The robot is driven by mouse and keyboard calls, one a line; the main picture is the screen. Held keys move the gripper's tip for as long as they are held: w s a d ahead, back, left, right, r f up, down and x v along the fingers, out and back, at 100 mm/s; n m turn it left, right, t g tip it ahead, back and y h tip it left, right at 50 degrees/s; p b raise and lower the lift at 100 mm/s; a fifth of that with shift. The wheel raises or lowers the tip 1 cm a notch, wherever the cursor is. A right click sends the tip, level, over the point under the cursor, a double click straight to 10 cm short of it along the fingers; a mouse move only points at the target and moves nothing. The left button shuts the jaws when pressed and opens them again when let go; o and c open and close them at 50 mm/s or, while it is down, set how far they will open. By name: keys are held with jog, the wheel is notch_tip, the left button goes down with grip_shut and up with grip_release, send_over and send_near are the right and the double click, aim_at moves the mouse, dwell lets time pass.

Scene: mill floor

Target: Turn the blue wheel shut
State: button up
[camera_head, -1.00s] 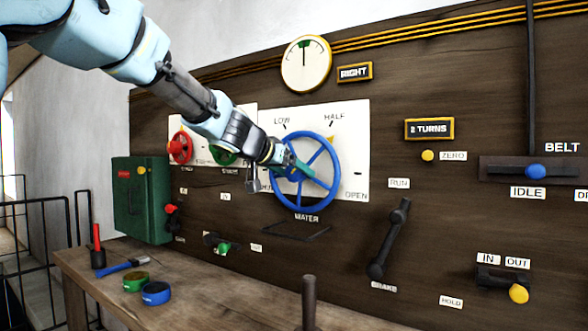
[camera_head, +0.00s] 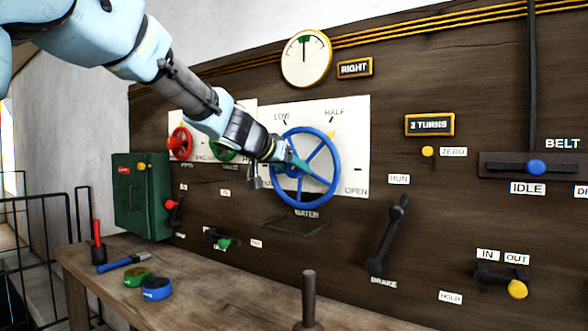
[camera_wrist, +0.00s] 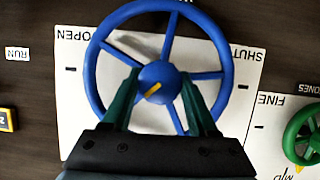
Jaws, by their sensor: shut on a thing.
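The blue wheel (camera_head: 334,158) is mounted on a white plate (camera_head: 353,125) on the dark board. The plate reads LOW, HALF and OPEN; SHUT shows in the wrist view. A yellow pointer (camera_head: 331,135) sits at the wheel's upper right, near HALF. My gripper (camera_head: 298,164) reaches in from the left to the wheel's middle. In the wrist view my gripper (camera_wrist: 160,82) has its green fingers on either side of the hub of the blue wheel (camera_wrist: 91,75), shut on it. The hub bears a yellow mark. The finger contact is partly hidden.
A red wheel (camera_head: 180,143) and a green wheel (camera_head: 222,155) are left of the blue one, behind my arm. A brake lever (camera_head: 388,236) stands lower right.

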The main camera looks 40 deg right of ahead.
jog(key=shift+c, duration=0.9)
